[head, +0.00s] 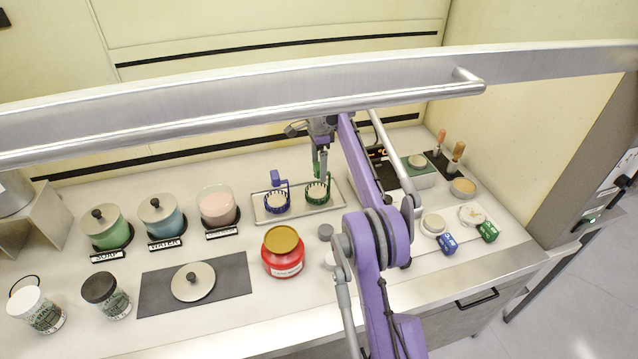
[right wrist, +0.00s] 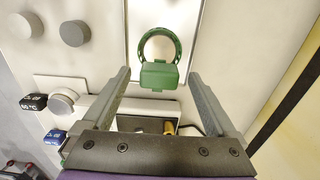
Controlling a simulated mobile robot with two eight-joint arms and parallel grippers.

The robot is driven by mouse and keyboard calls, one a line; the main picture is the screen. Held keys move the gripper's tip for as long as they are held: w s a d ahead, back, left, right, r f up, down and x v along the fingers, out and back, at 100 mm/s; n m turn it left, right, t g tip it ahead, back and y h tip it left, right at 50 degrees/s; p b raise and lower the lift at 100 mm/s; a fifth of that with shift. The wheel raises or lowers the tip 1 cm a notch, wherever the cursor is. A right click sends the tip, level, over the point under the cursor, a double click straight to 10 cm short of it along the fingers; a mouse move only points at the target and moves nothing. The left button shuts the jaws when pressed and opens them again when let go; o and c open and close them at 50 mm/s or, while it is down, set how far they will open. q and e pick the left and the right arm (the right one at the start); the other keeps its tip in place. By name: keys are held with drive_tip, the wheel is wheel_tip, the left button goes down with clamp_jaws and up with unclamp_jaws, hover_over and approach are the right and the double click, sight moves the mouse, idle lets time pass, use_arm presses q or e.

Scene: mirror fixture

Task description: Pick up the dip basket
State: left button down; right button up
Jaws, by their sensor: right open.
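Two dip baskets stand on a metal tray (head: 336,203) on the counter. One is a blue basket (head: 277,202) at the left, and the other is a green basket (head: 317,193) at the right. My right gripper (head: 320,166) is just above the green basket, pointing down. In the right wrist view the open fingers stand on either side of the green basket's (right wrist: 159,76) handle block, with gaps on both sides. No contact shows there. My left gripper is not in view.
Jars with green (head: 105,228), blue (head: 162,217) and pink (head: 217,207) contents stand left of the tray. A red jar (head: 284,253) stands in front of it. A metal rail (head: 240,117) crosses the head view. Small timers (head: 448,243) lie at the right.

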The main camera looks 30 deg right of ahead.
drive_tip(key=f, duration=0.4)
drive_tip(key=shift+s+f+b, duration=0.15)
drive_tip(key=shift+s+b, duration=0.05)
drive_tip(key=shift+b, duration=0.2)
drive_tip(key=shift+w, duration=0.1)
drive_tip(key=shift+c, duration=1.3)
drive_tip(key=c, duration=1.2)
